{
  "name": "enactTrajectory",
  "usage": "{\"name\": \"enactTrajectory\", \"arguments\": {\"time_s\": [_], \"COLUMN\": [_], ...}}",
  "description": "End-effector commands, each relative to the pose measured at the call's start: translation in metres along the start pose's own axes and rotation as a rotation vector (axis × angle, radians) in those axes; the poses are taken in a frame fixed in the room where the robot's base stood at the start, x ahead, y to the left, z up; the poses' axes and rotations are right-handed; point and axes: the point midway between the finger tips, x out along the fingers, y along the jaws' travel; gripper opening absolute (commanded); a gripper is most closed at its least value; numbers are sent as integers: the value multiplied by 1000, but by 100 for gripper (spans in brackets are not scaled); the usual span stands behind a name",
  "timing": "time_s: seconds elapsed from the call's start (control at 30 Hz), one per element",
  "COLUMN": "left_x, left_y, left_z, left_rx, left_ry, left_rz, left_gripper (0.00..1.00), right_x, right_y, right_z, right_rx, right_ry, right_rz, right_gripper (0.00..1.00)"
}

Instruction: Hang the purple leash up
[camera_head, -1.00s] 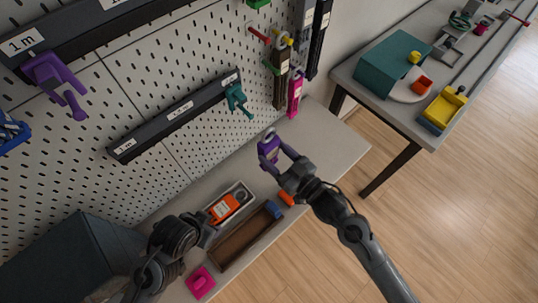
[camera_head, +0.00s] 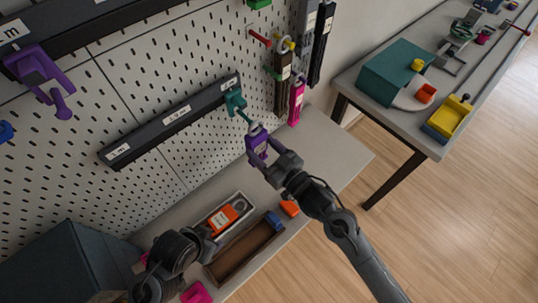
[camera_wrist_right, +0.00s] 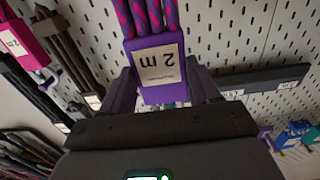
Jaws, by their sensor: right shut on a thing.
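The purple leash (camera_head: 258,145) is in my right gripper (camera_head: 268,160), in front of the pegboard. In the right wrist view, the fingers are shut on its purple block (camera_wrist_right: 163,72), labelled "2 m", and pink-and-purple cords rise from it. In the head view, its top is close to the tip of a teal hook (camera_head: 235,102) at the right end of the lower black rail (camera_head: 170,125). I cannot tell whether they touch. My left gripper (camera_head: 207,245) is low, beside the tray; its fingers are not clear.
Another purple hook (camera_head: 40,75) hangs on the upper rail at left. Brown and pink (camera_head: 296,100) hanging items are to the right of the teal hook. A tray with an orange device (camera_head: 224,217) and a brown box (camera_head: 245,250) are on the bench below.

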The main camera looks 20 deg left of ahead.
Motion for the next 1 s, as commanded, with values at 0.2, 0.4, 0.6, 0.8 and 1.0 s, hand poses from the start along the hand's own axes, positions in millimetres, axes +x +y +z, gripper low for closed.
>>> {"name": "enactTrajectory", "arguments": {"time_s": [0.2, 0.4, 0.6, 0.8, 1.0], "left_x": [5, 9, 11, 12, 12], "left_y": [-2, -3, -3, -2, 0], "left_z": [2, 3, 3, 3, 3], "left_rx": [7, 11, 10, 6, -1], "left_ry": [0, 0, 0, 1, 3], "left_rz": [-6, -9, -9, -6, 0], "left_gripper": [49, 49, 49, 49, 49], "right_x": [16, 28, 36, 40, 41], "right_y": [0, 1, 0, 0, 0], "right_z": [-1, -1, -1, -1, -2], "right_rx": [-1, -1, 0, 0, -1], "right_ry": [3, 2, 1, 2, 2], "right_rz": [1, 1, 1, 0, 0], "right_gripper": [24, 24, 24, 24, 24]}}
